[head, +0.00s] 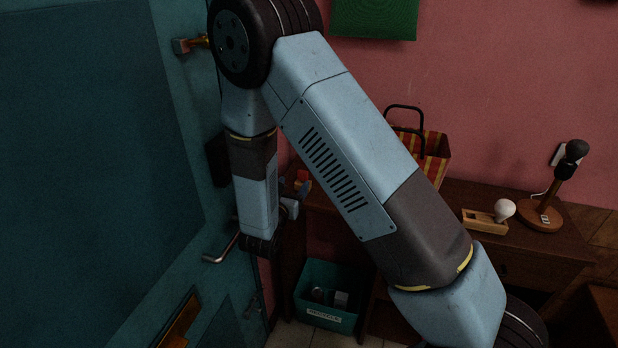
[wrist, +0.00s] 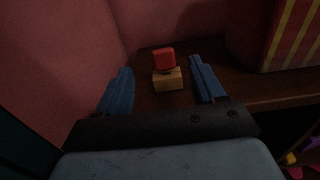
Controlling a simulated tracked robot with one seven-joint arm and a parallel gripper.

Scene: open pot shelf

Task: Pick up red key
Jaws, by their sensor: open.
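The red key (wrist: 163,58) shows as a small red block-like piece on top of a small tan wooden block (wrist: 168,79) on the dark brown tabletop. In the head view the red piece (head: 303,175) shows just past my arm. My gripper (wrist: 161,66) is open and empty, its two blue fingers to the left and right of the red piece in the wrist view. It points toward the piece; I cannot tell the exact gap. In the head view my gripper (head: 291,206) is partly hidden behind my arm.
A striped red and yellow bag (head: 437,155) stands right of the key; it also shows in the wrist view (wrist: 290,35). A pink wall is close behind. A wooden plane (head: 484,221), a lamp (head: 543,213), a teal door (head: 90,130) and a recycle bin (head: 325,314) are around.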

